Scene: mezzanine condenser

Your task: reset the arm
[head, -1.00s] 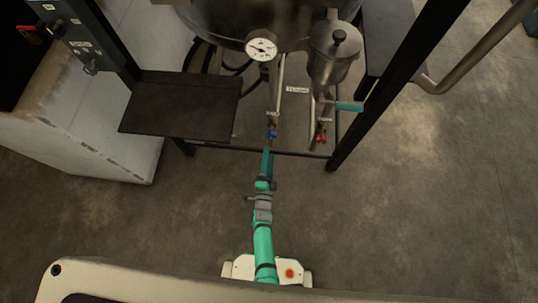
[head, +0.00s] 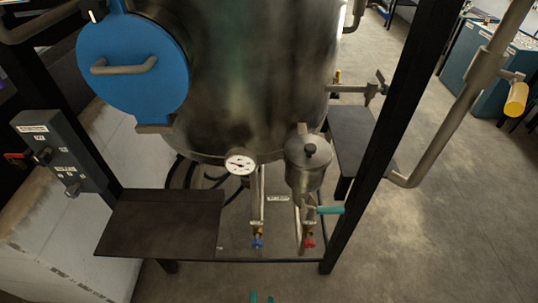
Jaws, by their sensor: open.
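Only the two teal fingertips of my gripper (head: 262,298) show, at the bottom edge of the head view. They are apart, with nothing seen between them. The rest of my arm is out of the picture. The fingertips are below the blue-handled valve (head: 257,243) and the red-handled valve (head: 309,242) in the picture, and apart from both.
A large steel vessel (head: 255,80) with a blue round hatch (head: 133,66) stands in a black frame. A dial gauge (head: 240,164), a small lidded pot (head: 307,165), a dark shelf (head: 160,224) and a control box (head: 60,150) surround the valves. Open floor (head: 440,245) lies right.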

